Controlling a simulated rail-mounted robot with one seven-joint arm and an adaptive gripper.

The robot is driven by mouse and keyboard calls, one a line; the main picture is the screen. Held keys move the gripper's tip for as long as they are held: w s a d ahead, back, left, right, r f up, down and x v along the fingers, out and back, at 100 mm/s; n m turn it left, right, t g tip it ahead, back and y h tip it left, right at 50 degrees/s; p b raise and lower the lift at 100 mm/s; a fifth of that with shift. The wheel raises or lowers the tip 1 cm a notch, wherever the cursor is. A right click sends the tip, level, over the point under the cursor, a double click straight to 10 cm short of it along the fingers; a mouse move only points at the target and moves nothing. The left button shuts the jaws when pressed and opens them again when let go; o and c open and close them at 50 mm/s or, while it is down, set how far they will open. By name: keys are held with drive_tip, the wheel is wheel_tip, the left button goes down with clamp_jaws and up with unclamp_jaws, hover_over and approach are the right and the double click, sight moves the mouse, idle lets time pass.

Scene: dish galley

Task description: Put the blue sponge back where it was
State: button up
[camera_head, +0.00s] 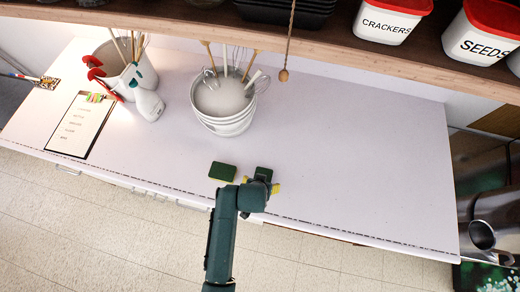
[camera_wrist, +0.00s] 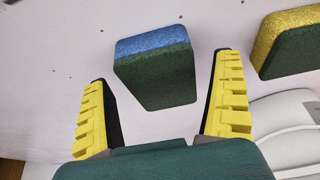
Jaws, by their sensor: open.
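The blue sponge (camera_wrist: 155,48), with a dark green scouring side, lies on the pale counter in the wrist view. It appears between and just beyond the fingertips of my gripper, with a gap on either side. My gripper (camera_head: 261,184) has yellow finger pads, is open and holds nothing. It is over the front edge area of the counter in the head view, where I cannot clearly tell the blue sponge from my dark green gripper. How high the fingers are above the counter is unclear.
A yellow sponge with a green top (camera_head: 222,172) lies just left of my gripper; it also shows in the wrist view (camera_wrist: 290,45). Stacked white bowls (camera_head: 226,118) with utensils stand behind. A cord (camera_head: 289,40) hangs from the shelf. The counter's right side (camera_head: 370,150) is clear.

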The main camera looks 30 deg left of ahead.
drive_tip(key=v, duration=1.1)
drive_tip(key=shift+r, duration=0.1)
drive_tip(key=w+d+r+m+t, duration=0.1)
drive_tip(key=w+d+r+t, duration=0.3)
drive_tip(key=r, duration=0.6)
drive_tip(key=w+d+r+t, duration=0.1)
drive_tip(key=w+r+t, duration=0.3)
drive_tip(key=r, duration=0.5)
drive_tip(key=w+d+r+m+t, duration=0.1)
drive_tip(key=w+d+r+t, duration=0.1)
drive_tip(key=w+r, duration=0.6)
drive_tip(key=s+d+r+t+p, duration=0.1)
drive_tip(key=s+d+r+t, duration=0.1)
drive_tip(key=r, duration=0.7)
drive_tip(key=s+d+r+m+t+h+p, duration=0.1)
drive_tip(key=s+d+r+t, duration=0.2)
drive_tip(key=r, duration=0.7)
drive_tip(key=s+d+r+t+h+p, duration=0.1)
drive_tip(key=s+d+r+t+p, duration=0.1)
drive_tip(key=r, duration=0.7)
drive_tip(key=s+d, duration=0.1)
drive_tip(key=d, duration=0.1)
drive_tip(key=shift+s+d+r+m+t, duration=0.3)
drive_tip(key=shift+d+r+m+t, duration=0.1)
